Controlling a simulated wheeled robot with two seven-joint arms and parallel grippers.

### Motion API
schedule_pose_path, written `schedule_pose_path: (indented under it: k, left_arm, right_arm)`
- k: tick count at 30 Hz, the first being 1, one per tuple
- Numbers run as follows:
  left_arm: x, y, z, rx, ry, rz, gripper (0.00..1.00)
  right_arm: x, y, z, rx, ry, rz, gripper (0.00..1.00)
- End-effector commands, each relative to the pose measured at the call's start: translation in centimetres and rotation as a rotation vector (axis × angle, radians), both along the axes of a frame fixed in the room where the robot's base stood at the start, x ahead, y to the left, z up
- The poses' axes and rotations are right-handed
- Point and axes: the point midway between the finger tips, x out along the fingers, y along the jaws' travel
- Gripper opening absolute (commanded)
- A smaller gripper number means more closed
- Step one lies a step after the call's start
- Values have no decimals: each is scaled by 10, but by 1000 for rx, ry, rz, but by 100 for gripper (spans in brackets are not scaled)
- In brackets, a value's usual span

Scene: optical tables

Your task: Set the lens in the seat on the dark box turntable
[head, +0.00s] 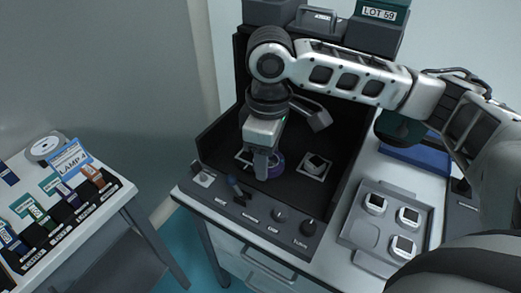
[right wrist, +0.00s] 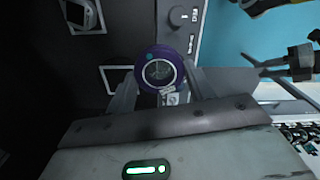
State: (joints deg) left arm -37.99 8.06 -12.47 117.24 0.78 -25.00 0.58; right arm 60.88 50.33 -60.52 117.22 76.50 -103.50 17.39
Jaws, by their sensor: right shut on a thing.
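My right gripper (head: 263,165) reaches down into the dark box (head: 225,150) and is shut on the lens (head: 277,167), a round piece with a purple rim. In the right wrist view the lens (right wrist: 160,70) sits between the two fingers, with its round face toward the camera. A pale square seat (head: 243,157) on the box floor is partly hidden by the gripper; a pale square outline also shows beside the lens in the right wrist view (right wrist: 104,80). A second square seat (head: 314,166) to the right holds a small block. My left gripper is not seen.
The box's front panel has knobs (head: 308,227) and a lever (head: 237,188). A grey tray (head: 365,236) with three small square-faced mounts (head: 408,216) lies to the right. A side table (head: 115,203) with labelled holders stands at left. A blue case (head: 420,157) lies behind the tray.

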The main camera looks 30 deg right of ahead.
Motion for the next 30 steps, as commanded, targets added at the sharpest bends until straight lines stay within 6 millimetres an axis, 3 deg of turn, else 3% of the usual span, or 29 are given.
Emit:
schedule_pose_path:
  k: [15, 21, 25, 30]
  left_arm:
    - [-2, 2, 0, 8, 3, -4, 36]
    - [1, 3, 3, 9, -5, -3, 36]
    - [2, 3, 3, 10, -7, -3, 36]
    - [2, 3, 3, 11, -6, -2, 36]
  right_arm:
    - [-16, -34, 26, -2, -5, 1461, 29]
    - [-22, -44, 34, -3, -5, 1964, 29]
    - [-25, -48, 38, -2, -4, 2182, 29]
    - [-24, -49, 39, -2, -6, 2317, 29]
